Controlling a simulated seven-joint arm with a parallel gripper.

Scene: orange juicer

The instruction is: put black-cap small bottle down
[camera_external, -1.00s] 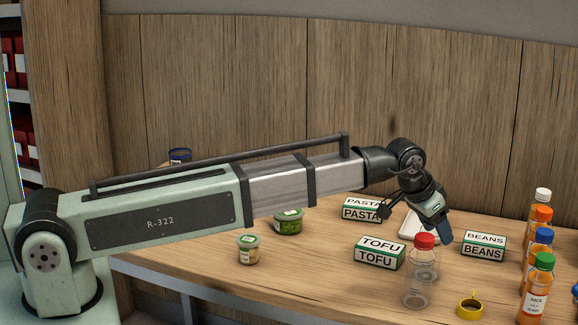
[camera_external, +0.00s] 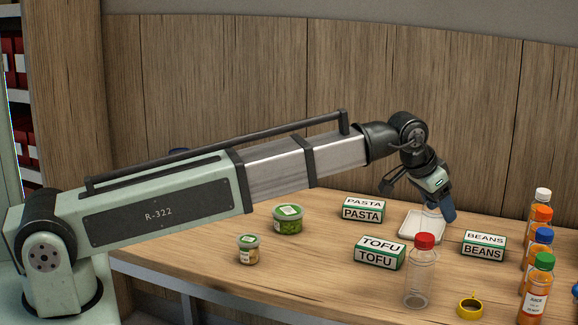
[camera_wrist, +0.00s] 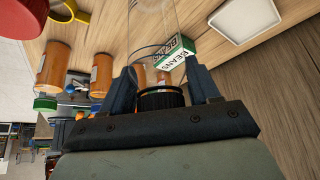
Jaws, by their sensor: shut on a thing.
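The black-cap small bottle is clear and empty-looking. In the wrist view its black cap (camera_wrist: 160,98) sits between the two dark fingers of my gripper (camera_wrist: 165,85), and its transparent body (camera_wrist: 150,28) stretches away from the fingers toward the top. My gripper is shut on it. In the external view my gripper (camera_external: 442,207) is above the back right of the table, over the right side of a white tray (camera_external: 408,232). The bottle is hard to make out there, mostly hidden by the gripper or too transparent.
A clear red-cap bottle (camera_external: 420,275) stands in front of the tray. The PASTA box (camera_external: 362,213), TOFU box (camera_external: 380,256) and BEANS box (camera_external: 483,250) lie around it. Several juice bottles (camera_external: 537,290) line the right. A yellow ring (camera_external: 471,308) lies at the front.

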